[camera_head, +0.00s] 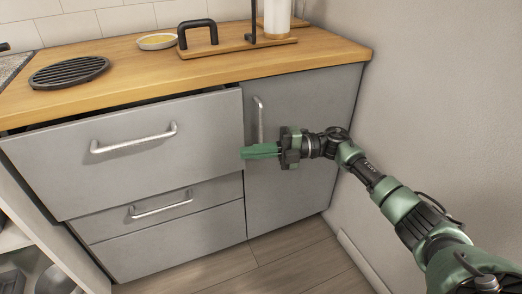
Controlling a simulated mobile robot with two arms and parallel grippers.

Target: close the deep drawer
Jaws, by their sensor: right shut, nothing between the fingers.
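The deep drawer (130,172) is the large grey top front with a silver bar handle (133,138). It stands out from the cabinet, with a dark gap under the worktop along its upper edge. My right gripper (245,152) is shut and empty, with its green fingers pointing left at the drawer's right edge. I cannot tell whether the fingertips touch the front. My left gripper is not in view.
Below is another grey drawer (150,230) with its own handle. A grey cabinet door (300,205) is on the right, beside the wall (430,120). The wooden worktop (125,62) carries a black round trivet (68,72), a small dish (157,41) and a board (238,46). Open shelves are at lower left.

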